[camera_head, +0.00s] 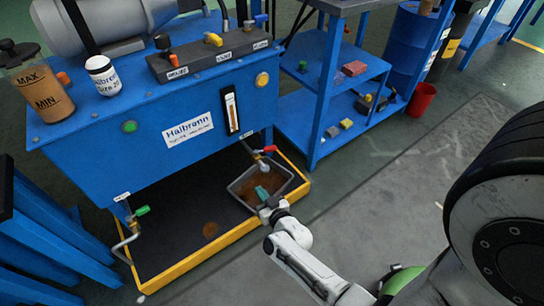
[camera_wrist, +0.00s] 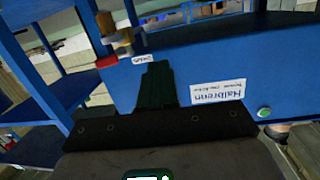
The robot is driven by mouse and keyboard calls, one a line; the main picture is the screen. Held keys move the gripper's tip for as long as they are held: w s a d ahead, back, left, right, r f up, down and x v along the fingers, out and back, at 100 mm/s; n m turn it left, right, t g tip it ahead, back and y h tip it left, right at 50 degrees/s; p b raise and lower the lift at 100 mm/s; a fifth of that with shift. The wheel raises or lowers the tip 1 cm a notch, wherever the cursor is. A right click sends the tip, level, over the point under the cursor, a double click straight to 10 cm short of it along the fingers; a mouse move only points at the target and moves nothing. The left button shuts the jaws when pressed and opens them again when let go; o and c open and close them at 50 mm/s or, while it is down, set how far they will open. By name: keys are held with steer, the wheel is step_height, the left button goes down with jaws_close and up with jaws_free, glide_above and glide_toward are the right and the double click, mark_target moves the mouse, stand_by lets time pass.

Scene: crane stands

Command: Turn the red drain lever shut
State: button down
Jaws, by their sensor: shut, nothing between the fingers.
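The red drain lever (camera_head: 270,149) sits on a small brass valve (camera_head: 258,157) at the lower right corner of the blue machine, above a grey pan. In the wrist view, which looks upside down, the red lever (camera_wrist: 107,62) and the brass valve (camera_wrist: 122,38) show left of my fingers. My gripper (camera_head: 262,192) is shut and empty, with its dark green fingers over the pan and in front of the valve, apart from the lever. In the wrist view my gripper (camera_wrist: 157,68) points toward the blue panel beside a small white label (camera_wrist: 139,59).
The grey pan (camera_head: 233,190) with brown liquid stands in a black drip tray with a yellow rim (camera_head: 200,257). A green-handled valve (camera_head: 142,210) is at the lower left. A blue shelf (camera_head: 310,128) stands right of the machine. A large tyre (camera_head: 510,150) fills the right; grey floor lies between.

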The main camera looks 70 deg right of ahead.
steer(key=s+d+m+g+h, duration=0.2)
steer(key=s+d+m+h, duration=0.1)
steer(key=s+d+h, duration=0.25)
steer(key=b, duration=0.5)
glide_toward(274, 150)
steer(key=shift+y, duration=0.45)
steer(key=x, duration=0.3)
steer(key=w+x, duration=0.1)
steer(key=x, duration=0.1)
steer(key=shift+w+a+r, duration=0.1)
steer(key=shift+w+r, duration=0.05)
steer(key=shift+w, duration=0.05)
steer(key=shift+w+d+r, duration=0.15)
steer(key=shift+w+d, duration=0.15)
steer(key=shift+d, duration=0.15)
steer(key=shift+w+d, duration=0.1)
steer(key=shift+d, duration=0.2)
steer(key=shift+w+d+b, duration=0.1)
steer(key=shift+d+b, duration=0.25)
steer(key=shift+d, duration=0.2)
steer(key=shift+w+d, duration=0.1)
steer(key=shift+d, duration=0.35)
